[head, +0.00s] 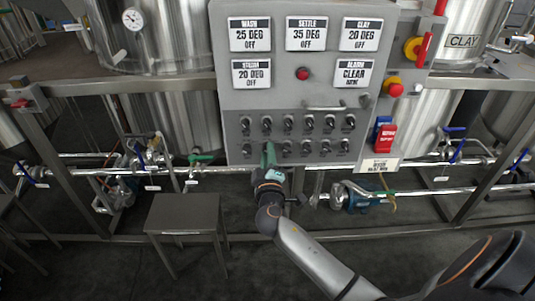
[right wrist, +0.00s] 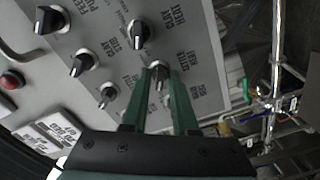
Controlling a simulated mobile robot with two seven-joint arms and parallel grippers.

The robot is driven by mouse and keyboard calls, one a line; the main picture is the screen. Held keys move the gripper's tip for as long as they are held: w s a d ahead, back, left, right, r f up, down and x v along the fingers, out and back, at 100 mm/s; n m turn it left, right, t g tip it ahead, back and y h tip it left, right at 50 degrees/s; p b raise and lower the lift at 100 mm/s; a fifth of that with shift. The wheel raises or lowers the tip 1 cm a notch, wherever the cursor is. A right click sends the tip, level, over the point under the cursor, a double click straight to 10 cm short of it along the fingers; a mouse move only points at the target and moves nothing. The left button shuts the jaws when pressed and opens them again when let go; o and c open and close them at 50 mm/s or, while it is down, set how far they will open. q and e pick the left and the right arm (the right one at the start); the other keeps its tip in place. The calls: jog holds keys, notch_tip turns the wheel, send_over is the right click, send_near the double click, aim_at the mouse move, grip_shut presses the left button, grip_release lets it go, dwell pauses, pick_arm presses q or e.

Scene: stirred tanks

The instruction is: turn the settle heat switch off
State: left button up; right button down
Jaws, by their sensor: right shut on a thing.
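The grey control panel (head: 295,100) carries two rows of black rotary switches. My right gripper (head: 269,155) has its green fingertips at the lower row, near the left end, and hides the switch there. In the right wrist view, its fingers (right wrist: 158,73) are shut around a black switch knob (right wrist: 158,83), one finger on each side. The small label beside this knob seems to read "SETTLE HEAT"; it is tilted and blurred. The knob's exact pointing is hard to tell. The settle display (head: 306,33) reads 35 DEG, OFF. My left gripper is not in view.
Neighbouring switches sit close around the fingers, such as the clay heat knob (right wrist: 138,33). A red button (head: 303,73) and a handle (head: 324,107) are higher on the panel. Pipes (head: 110,171) run below it. A grey stool (head: 186,213) stands at lower left.

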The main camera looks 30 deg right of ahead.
jog(key=c, duration=0.9)
grip_release()
pick_arm(q)
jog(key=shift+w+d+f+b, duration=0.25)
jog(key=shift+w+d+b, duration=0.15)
jog(key=shift+b, duration=0.35)
pick_arm(e)
jog(key=v, duration=1.2)
jog(key=shift+s+a, duration=0.1)
jog(key=shift+s, duration=0.2)
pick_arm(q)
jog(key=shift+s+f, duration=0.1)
